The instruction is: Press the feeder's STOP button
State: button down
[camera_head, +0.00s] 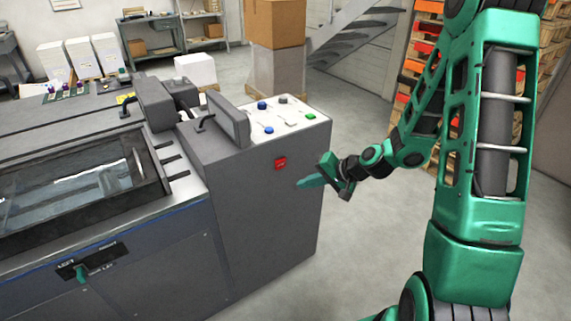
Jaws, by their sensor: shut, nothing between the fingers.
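A red square button (280,163), which looks like the STOP button, sits on the right-hand face of the grey machine (235,240), below its control panel. Its lettering is too small to read. My gripper (303,182) is shut and empty. Nothing hides the button.
The slanted control panel (297,108) above carries blue, green and grey buttons, with a tilted screen (229,119) beside it. A clear-covered section (75,190) lies left. A carton stack (275,65) and stairs stand behind. The floor (375,230) right of the machine is clear.

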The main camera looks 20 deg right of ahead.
jog(key=shift+w, duration=0.2)
send_near(280, 169)
jog(key=shift+s+f+x, duration=0.1)
jog(key=shift+s+x, duration=0.05)
jog(key=shift+x, duration=0.6)
jog(key=shift+s+f+x, duration=0.1)
jog(key=shift+s+x, duration=0.05)
jog(key=shift+x, duration=0.65)
jog(key=shift+s+f+x, duration=0.15)
jog(key=shift+x, duration=0.6)
jog(key=shift+w+a, duration=0.1)
dwell(0.5)
jog(key=shift+w+a+r, duration=0.1)
jog(key=shift+w, duration=0.15)
jog(key=shift+w+a, duration=0.15)
jog(key=shift+w, duration=0.25)
dwell(0.7)
jog(key=shift+s, duration=0.15)
dwell(0.3)
jog(key=shift+s+d, duration=0.3)
jog(key=shift+s, duration=0.35)
jog(key=shift+s+d, duration=0.25)
jog(key=shift+s, duration=0.55)
jog(key=shift+s+d, duration=0.25)
jog(key=shift+s, duration=0.55)
jog(key=shift+s+d, duration=0.25)
jog(key=shift+s, duration=0.55)
